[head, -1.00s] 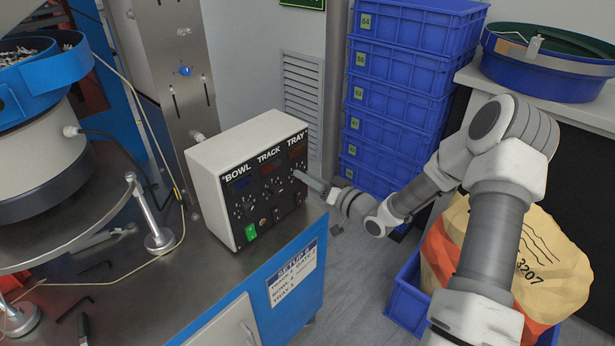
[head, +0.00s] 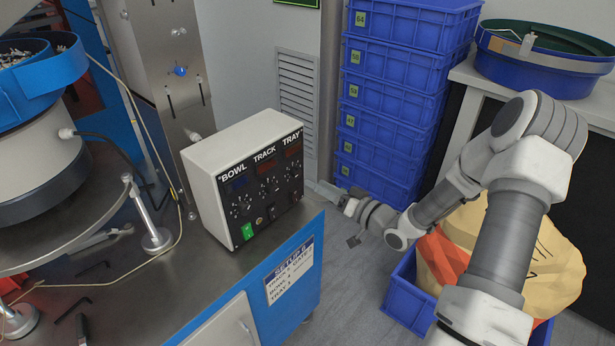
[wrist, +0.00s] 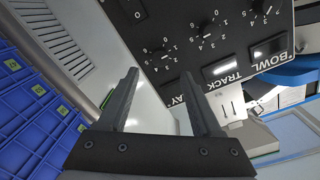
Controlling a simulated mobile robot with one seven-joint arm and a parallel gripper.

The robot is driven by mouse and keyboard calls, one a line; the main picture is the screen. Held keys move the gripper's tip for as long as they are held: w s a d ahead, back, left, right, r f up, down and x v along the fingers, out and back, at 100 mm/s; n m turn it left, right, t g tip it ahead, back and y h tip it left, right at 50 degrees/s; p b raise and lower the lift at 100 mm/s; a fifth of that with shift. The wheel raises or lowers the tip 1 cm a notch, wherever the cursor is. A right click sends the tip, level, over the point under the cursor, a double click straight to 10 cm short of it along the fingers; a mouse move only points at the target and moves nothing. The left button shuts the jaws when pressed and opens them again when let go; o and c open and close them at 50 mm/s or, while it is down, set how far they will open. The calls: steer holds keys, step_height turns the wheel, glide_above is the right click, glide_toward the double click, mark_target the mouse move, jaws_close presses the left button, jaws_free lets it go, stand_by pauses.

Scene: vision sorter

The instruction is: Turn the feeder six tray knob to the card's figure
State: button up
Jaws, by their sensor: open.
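The feeder control box (head: 235,165) stands on the metal bench, with BOWL, TRACK and TRAY columns on its black front. The tray knob (head: 292,171) is the rightmost large dial in the head view, below a dark red display. It also shows in the wrist view (wrist: 160,53), where the panel appears upside down; I cannot tell its setting. My gripper (wrist: 160,75) is open and empty, apart from the panel. In the head view my gripper (head: 316,186) is just right of the box. The setup card (head: 290,272) is on the blue cabinet side; its tray figure is too small to read surely.
A green switch (head: 247,231) is low on the box front. Stacked blue crates (head: 390,120) stand behind my gripper. A blue bin with a sack (head: 500,250) is under my arm. A bowl feeder (head: 40,150) is at left. Floor is free right of the cabinet.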

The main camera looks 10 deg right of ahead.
steer(key=p+v, duration=0.1)
steer(key=v, duration=1)
steer(key=shift+d, duration=0.1)
steer(key=w+d+r+n+g+h+p, duration=0.2)
steer(key=w+r+n+g+h+p, duration=0.15)
steer(key=r+h, duration=0.25)
step_height(320, 180, up, 14)
steer(key=s+m+g+h+p, duration=0.1)
steer(key=s+h+p, duration=0.15)
steer(key=h, duration=0.35)
steer(key=s+a+r+g+p, duration=0.1)
steer(key=s+a+r, duration=0.2)
steer(key=s, duration=0.4)
steer(key=s+a+r+m+g+y+p, duration=0.1)
steer(key=s+a+r+g+p, duration=0.1)
steer(key=s+a+r, duration=0.2)
steer(key=s+a+r+m+g+y+p, duration=0.1)
steer(key=s+a+r, duration=0.3)
steer(key=s, duration=0.7)
steer(key=shift+a+p, duration=0.5)
steer(key=shift+p, duration=0.15)
